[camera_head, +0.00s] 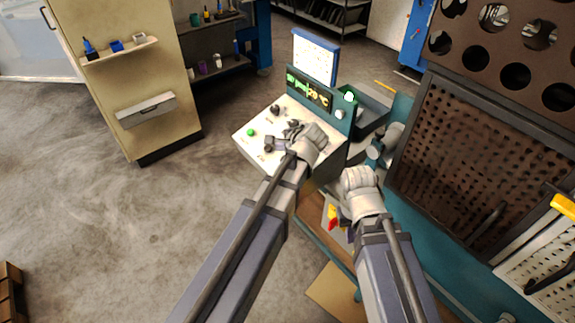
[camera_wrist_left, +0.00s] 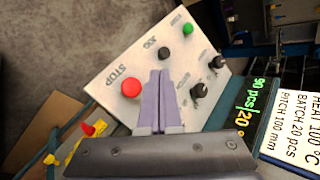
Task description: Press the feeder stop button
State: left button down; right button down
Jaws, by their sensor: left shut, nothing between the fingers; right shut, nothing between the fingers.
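The feeder's sloped white control panel (camera_head: 258,121) stands in the middle of the head view. In the left wrist view, the red STOP button (camera_wrist_left: 131,88) is on the panel (camera_wrist_left: 110,70), just left of my left gripper's fingers. My left gripper (camera_wrist_left: 160,73) is shut and empty, with its fingertips over the panel between STOP and the black JOG button (camera_wrist_left: 162,53). I cannot tell whether the tips touch the panel. In the head view my left gripper (camera_head: 271,143) is over the panel; the STOP button is not visible there. My right gripper's fingers are hidden behind its wrist.
A green button (camera_wrist_left: 188,29) and two black knobs (camera_wrist_left: 199,90) are also on the panel. A lit display (camera_head: 308,90) and a white sign (camera_head: 316,57) rise behind it. A brown perforated rack (camera_head: 455,145) stands to the right. Open floor lies to the left.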

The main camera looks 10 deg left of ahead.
pick_arm(q)
jog(key=f+b, duration=0.2)
jog(key=w+d+f+b, duration=0.1)
jog(key=f+b, duration=0.2)
jog(key=w+f+b, duration=0.1)
jog(key=f+b, duration=0.2)
jog(key=shift+w+d+f, duration=0.1)
jog(key=shift+d+f, duration=0.1)
jog(key=shift+d, duration=0.15)
jog(key=shift+f+b, duration=0.1)
jog(key=shift+b, duration=0.2)
dwell(1.7)
jog(key=shift+w+f+b, duration=0.1)
jog(key=shift+f+b, duration=0.2)
jog(key=shift+w+d+f+b, duration=0.1)
jog(key=shift+d+f+b, duration=0.05)
jog(key=shift+f+b, duration=0.4)
dwell(0.8)
jog(key=shift+r, duration=0.15)
jog(key=shift+s+r+p, duration=0.2)
jog(key=shift+r+p, duration=0.65)
jog(key=shift+p, duration=0.1)
jog(key=shift+a, duration=0.2)
